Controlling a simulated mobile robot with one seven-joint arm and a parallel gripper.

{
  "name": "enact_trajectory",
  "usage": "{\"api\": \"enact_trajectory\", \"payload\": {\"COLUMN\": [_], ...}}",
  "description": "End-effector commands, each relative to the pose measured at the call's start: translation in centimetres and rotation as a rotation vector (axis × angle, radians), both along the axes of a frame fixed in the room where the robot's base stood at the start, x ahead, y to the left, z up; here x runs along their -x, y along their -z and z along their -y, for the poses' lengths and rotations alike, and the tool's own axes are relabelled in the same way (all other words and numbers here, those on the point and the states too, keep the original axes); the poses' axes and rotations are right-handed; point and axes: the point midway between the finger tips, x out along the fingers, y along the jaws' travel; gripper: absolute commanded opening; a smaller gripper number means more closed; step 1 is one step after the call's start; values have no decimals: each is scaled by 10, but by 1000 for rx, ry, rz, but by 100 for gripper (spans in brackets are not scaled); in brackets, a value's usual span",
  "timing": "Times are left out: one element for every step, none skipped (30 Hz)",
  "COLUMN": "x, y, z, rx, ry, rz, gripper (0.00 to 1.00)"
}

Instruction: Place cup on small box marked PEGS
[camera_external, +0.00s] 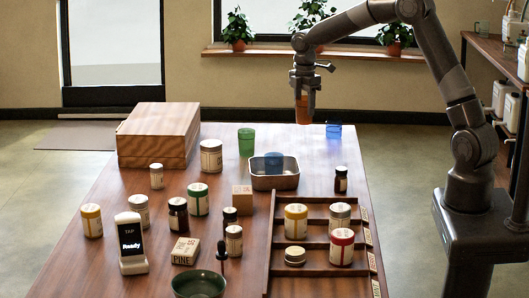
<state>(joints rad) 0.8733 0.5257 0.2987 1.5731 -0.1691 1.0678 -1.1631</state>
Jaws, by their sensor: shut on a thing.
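My gripper (303,108) hangs fingers down above the far part of the table. It is shut on an orange cup (303,102), which shows between the fingers and is partly hidden by them. A small light-brown box (242,200) stands near the table's middle, left of and nearer than the gripper. Red marks show on it, too small to read as PEGS. A box lettered PINE (185,250) lies nearer the front. A green cup (246,142) stands at the back. One blue cup (273,160) is in a metal tray (275,182), another blue cup (333,129) is at the far edge.
A wooden rack (318,286) with jars stands at the right. Several jars surround the small box, a dark one (230,219) close in front. A large wooden box (158,133) fills the back left.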

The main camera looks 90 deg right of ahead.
Motion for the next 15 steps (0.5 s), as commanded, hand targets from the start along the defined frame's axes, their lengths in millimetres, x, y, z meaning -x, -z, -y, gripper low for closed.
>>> {"api": "enact_trajectory", "payload": {"x": [-17,-25,-35,-43,-50,-58,-64,-70,-77,-81,-86,-90,-93,-96,-99], "y": [-5,-7,-10,-12,-14,-16,-19,-21,-23,-25,-27,-30,-31,-33,-34], "z": [-24,-37,-54,-67,-80,-98,-111,-125,-142,-155,-167,-182,-193,-203,-214], "rx": [1,1,1,1,1,1,1,1,1,1,2,2,1,1,2], "ry": [-88,-138,-205,-256,-307,-373,-423,-473,-536,-582,-625,-680,-719,-754,-795], "rz": [1,1,1,1,1,1,1,1,-1,-1,0,0,1,1,0], "gripper": [30,30,30,30,30,30,30,30,30,30,30,30,30,30,30]}}
